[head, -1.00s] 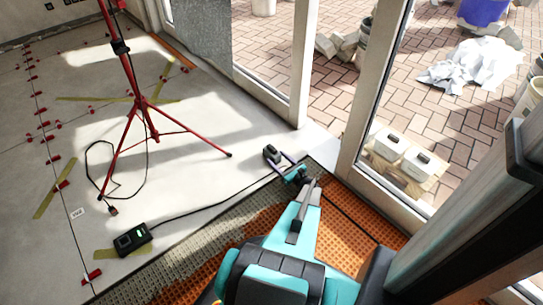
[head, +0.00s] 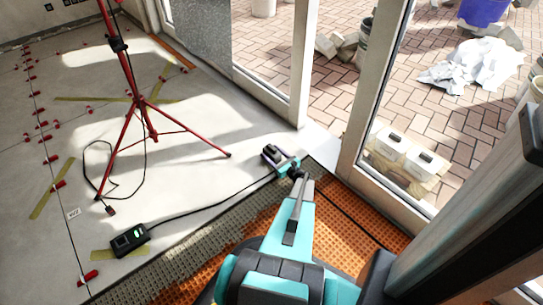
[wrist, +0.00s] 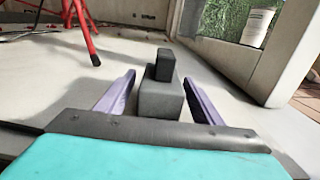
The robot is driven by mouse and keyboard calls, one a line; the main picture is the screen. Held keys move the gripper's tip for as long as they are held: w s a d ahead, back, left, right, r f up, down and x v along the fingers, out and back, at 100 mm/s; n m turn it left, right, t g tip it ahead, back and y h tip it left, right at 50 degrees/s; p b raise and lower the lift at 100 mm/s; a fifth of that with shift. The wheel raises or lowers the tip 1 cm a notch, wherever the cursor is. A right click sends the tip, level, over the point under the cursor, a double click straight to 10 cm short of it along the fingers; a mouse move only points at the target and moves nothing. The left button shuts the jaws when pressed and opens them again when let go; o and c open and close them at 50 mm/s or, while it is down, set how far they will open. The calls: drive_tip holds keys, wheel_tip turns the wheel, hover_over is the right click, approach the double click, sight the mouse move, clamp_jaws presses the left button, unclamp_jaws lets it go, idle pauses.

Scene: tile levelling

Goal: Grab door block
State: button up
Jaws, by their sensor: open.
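The door block is a dark grey stepped block, a wide base with a smaller, darker upper part. It stands upright on the pale floor in the wrist view (wrist: 162,98) and near the door frame in the head view (head: 270,152). My gripper (wrist: 160,78) is open, with one purple finger to the left of the block and one to the right. Gaps show between the block and both fingers, and the jaws hold nothing. In the head view my gripper (head: 281,163) is small and low by the block. The block's lowest near edge is hidden behind my gripper body.
A red tripod (head: 145,105) stands left of the block. A black device (head: 130,240) lies on the floor, with a cable running toward my gripper. Glass door frames (head: 350,165) rise on the right. Orange matting (head: 340,215) covers the floor nearer me.

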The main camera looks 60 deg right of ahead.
sight(276, 151)
idle(0.3)
drive_tip(key=shift+r, duration=0.1)
clamp_jaws()
drive_tip(key=shift+r, duration=0.1)
drive_tip(key=shift+r+p, duration=0.6)
drive_tip(key=shift+r, duration=0.25)
wheel_tip(276, 151, up, 2)
drive_tip(key=shift+r+p, duration=0.2)
drive_tip(key=shift+p, duration=0.45)
drive_tip(key=s+a+p, duration=0.3)
drive_tip(key=s+a, duration=0.8)
drive_tip(key=shift+a+r+p, duration=0.3)
drive_tip(key=shift+r+p, duration=0.05)
drive_tip(key=shift+p, duration=0.05)
